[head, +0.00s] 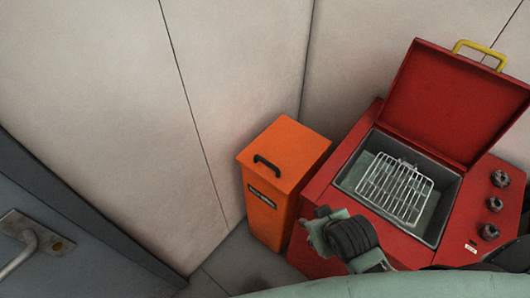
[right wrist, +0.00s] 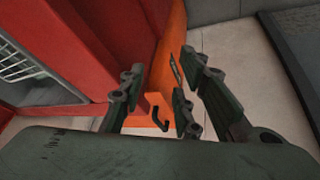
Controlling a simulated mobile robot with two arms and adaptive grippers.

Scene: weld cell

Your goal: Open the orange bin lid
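The orange bin (head: 268,219) stands against the wall, left of the red unit. Its orange lid (head: 298,147) lies flat and closed, with a black handle (head: 267,164) on top near the front left. My right gripper (head: 320,229) is in front of the bin's lower right side in the head view, apart from the handle. In the right wrist view, its fingers (right wrist: 160,95) are spread open and empty, with the handle (right wrist: 159,119) and part of the orange bin (right wrist: 172,40) showing between them. My left gripper is in neither view.
A red unit (head: 349,183) with its red lid (head: 452,100) raised stands right of the bin. A wire rack (head: 397,190) lies in its basin. Bare floor (head: 232,270) shows in front of the bin.

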